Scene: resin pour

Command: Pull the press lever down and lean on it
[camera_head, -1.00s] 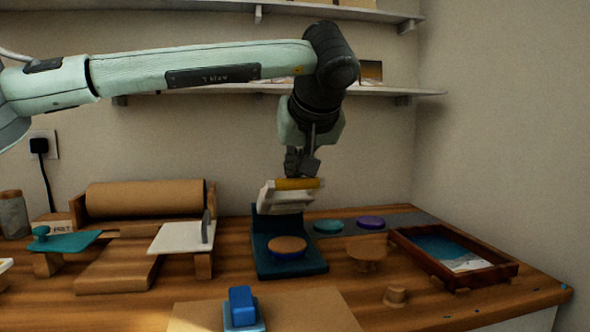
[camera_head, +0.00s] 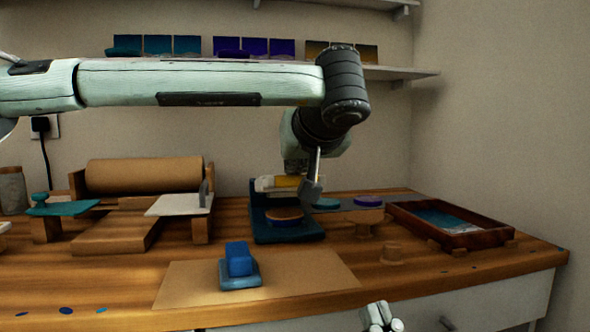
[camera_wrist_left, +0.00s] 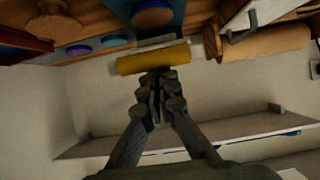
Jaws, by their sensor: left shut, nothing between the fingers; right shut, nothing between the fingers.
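The press (camera_head: 300,238) has a dark blue base with a round brown pad (camera_head: 284,217). Its pale lever (camera_head: 263,184) ends in a yellow handle (camera_head: 288,181), low above the pad and roughly level. My left gripper (camera_head: 297,167) is at the handle from above, mostly hidden behind its own wrist in the head view. In the left wrist view its shut fingers (camera_wrist_left: 156,78) point at the yellow handle (camera_wrist_left: 153,59) and seem to meet its edge; contact is uncertain. My right gripper (camera_head: 381,317) is shut and empty at the bottom edge of the head view.
A blue block on a base (camera_head: 239,265) stands on a brown sheet (camera_head: 180,285) in front of the press. A wooden tray (camera_head: 487,240) lies right. Teal (camera_head: 326,204) and purple (camera_head: 368,201) discs lie behind. A paper roll (camera_head: 145,173) stands left; a shelf (camera_head: 400,73) hangs above.

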